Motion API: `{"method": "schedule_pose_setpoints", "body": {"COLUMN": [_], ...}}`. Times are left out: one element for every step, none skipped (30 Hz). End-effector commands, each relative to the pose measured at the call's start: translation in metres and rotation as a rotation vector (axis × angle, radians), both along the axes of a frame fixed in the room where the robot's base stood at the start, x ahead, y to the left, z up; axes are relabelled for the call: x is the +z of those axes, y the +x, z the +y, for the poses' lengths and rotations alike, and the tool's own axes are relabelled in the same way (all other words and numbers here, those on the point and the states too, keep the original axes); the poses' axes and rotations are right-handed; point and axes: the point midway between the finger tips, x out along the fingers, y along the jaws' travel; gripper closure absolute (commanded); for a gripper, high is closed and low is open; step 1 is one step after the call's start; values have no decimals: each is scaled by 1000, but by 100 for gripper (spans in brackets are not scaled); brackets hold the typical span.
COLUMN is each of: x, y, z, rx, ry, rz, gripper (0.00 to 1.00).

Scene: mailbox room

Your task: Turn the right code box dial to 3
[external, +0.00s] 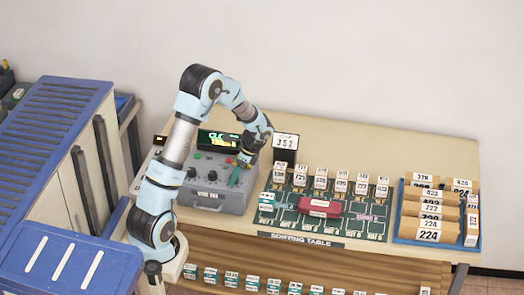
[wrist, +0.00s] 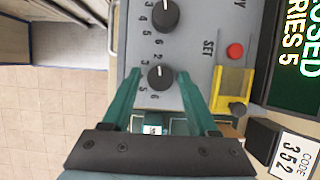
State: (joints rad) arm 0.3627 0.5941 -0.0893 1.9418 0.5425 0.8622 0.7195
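The grey code box (external: 212,196) sits at the left end of the sorting table, with a dark display of green and yellow text on top. In the wrist view two black dials show: the right dial (wrist: 160,76) and another dial (wrist: 165,15) above it in the picture. Small digits ring them; the right dial's exact setting is hard to read. My gripper (wrist: 158,75) is open, its teal fingertips on either side of the right dial with gaps visible. In the external view my gripper (external: 236,175) hangs over the box's right part, hiding that dial.
A red button (wrist: 235,50) and a yellow piece with a dark knob (wrist: 231,88) lie right of the dial in the wrist view. A card (external: 286,141) reads 352.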

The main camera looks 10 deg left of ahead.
Motion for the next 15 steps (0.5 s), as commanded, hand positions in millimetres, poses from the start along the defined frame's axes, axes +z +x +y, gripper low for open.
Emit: {"method": "schedule_pose_setpoints", "body": {"x": [0,0,0,0,0,0,0,0,0,0,0,0,0,0,0], "y": [0,0,0,0,0,0,0,0,0,0,0,0,0,0,0], "z": [0,0,0,0,0,0,0,0,0,0,0,0,0,0,0], "rx": [0,0,0,0,0,0,0,0,0,0,0,0,0,0,0], "ry": [0,0,0,0,0,0,0,0,0,0,0,0,0,0,0], "rz": [0,0,0,0,0,0,0,0,0,0,0,0,0,0,0], "gripper": [47,50,55,58,62,66,70,73,77,81,84,89,92,95,100]}}
